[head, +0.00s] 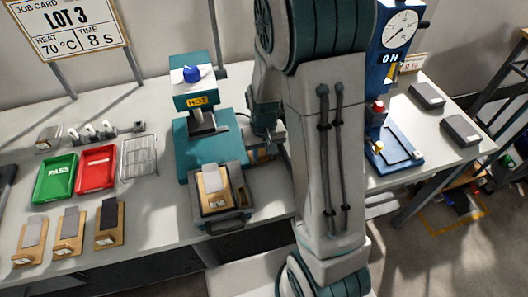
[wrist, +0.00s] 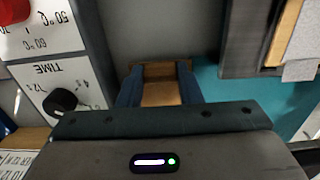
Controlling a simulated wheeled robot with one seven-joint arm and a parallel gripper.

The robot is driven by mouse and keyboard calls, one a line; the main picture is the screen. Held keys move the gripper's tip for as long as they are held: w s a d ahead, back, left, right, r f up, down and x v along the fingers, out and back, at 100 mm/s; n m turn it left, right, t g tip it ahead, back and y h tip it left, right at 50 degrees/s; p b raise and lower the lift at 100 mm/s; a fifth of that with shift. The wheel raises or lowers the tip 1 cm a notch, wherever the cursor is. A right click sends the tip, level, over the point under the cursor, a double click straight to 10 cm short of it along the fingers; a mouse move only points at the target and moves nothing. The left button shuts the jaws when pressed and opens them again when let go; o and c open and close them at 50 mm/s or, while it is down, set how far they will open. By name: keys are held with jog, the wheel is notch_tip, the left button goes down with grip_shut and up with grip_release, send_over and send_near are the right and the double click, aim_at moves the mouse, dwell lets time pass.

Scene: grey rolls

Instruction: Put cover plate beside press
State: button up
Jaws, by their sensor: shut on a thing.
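The teal press (head: 195,148) with a HOT label and blue knob stands at the middle of the bench. Its dark tray (head: 234,219) sits in front, holding a wooden board with a grey piece. My gripper (wrist: 160,82) is shut on a brown plate (wrist: 160,94), apparently the cover plate, which shows between the two dark blue fingers. In the head view, my gripper (head: 264,138) is just right of the press, partly hidden by my arm, with a brown edge of the plate (head: 262,154) low beside it. I cannot tell whether the plate touches the bench.
A control box (wrist: 65,70) with a TIME dial is close left in the wrist view. Left on the bench are a green tray (head: 55,180), a red tray (head: 96,168), a wire rack (head: 139,157) and wooden boards (head: 70,232). A blue gauge machine (head: 392,150) stands right.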

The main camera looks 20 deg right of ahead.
aim_at(263, 155)
jog(key=o, duration=1)
jog(key=shift+c, duration=0.2)
jog(key=shift+r+p, duration=0.4)
jog(key=shift+p, duration=0.1)
notch_tip(263, 155, up, 12)
jog(key=s+r+t, duration=0.1)
jog(key=s+r, duration=0.2)
jog(key=s, duration=0.4)
jog(key=s+r+t, duration=0.2)
jog(key=s+r, duration=0.1)
jog(key=s, duration=0.4)
jog(key=shift+s+r, duration=0.15)
jog(key=shift+r, duration=0.1)
